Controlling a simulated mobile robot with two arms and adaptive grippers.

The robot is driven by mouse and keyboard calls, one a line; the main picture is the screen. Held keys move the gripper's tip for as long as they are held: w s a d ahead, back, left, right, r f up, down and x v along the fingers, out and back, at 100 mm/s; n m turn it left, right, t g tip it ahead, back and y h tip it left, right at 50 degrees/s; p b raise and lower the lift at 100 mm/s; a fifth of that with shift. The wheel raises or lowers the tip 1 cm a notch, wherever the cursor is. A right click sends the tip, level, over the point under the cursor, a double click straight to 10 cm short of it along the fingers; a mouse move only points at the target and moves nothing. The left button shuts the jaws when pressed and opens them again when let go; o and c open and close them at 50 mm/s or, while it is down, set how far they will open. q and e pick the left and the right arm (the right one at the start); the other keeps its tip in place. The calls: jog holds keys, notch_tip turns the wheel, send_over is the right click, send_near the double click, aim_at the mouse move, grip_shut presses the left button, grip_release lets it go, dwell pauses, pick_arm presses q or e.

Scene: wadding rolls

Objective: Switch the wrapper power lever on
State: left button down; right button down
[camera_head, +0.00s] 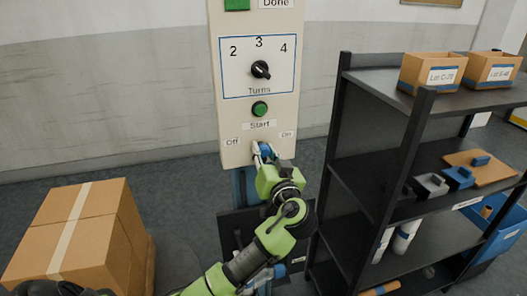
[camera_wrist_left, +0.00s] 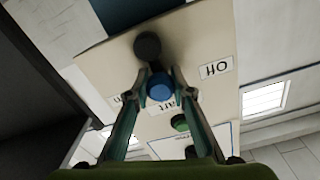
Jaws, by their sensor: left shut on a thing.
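The wrapper's control panel (camera_head: 229,104) stands upright in the head view, with "Off" (camera_head: 232,142) at lower left and "On" (camera_head: 286,134) at lower right. My left gripper (camera_head: 263,152) is at its lower edge, between the labels, and hides most of the power lever. In the left wrist view the panel appears turned over. There the lever's blue knob (camera_wrist_left: 160,88) sits between the fingertips of my left gripper (camera_wrist_left: 160,94), which is shut on it. A dark round part (camera_wrist_left: 148,46) lies behind the knob. The lever's exact angle is hard to tell.
Above are a green Start button (camera_head: 260,109) and a black Turns dial (camera_head: 260,69). A black shelf (camera_head: 372,165) with boxes (camera_head: 430,72) and small parts stands close on the right. A taped cardboard box (camera_head: 85,235) is at lower left. Floor shows behind it.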

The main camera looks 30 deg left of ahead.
pick_arm(q)
jog(key=m, duration=0.2)
jog(key=w+d+m, duration=0.1)
jog(key=m, duration=0.1)
jog(key=shift+w+f, duration=0.1)
jog(key=shift+f, duration=0.1)
jog(key=shift+w+d+f+m+p, duration=0.15)
jog(key=shift+w+d+m+p, duration=0.1)
jog(key=shift+m, duration=0.5)
jog(key=shift+w+d+f+m+p, duration=0.1)
jog(key=shift+m+p, duration=0.1)
jog(key=shift+m, duration=0.55)
jog(key=shift+f, duration=0.1)
jog(key=c, duration=1.7)
grip_release()
jog(key=v, duration=1.2)
jog(key=shift+w, duration=0.1)
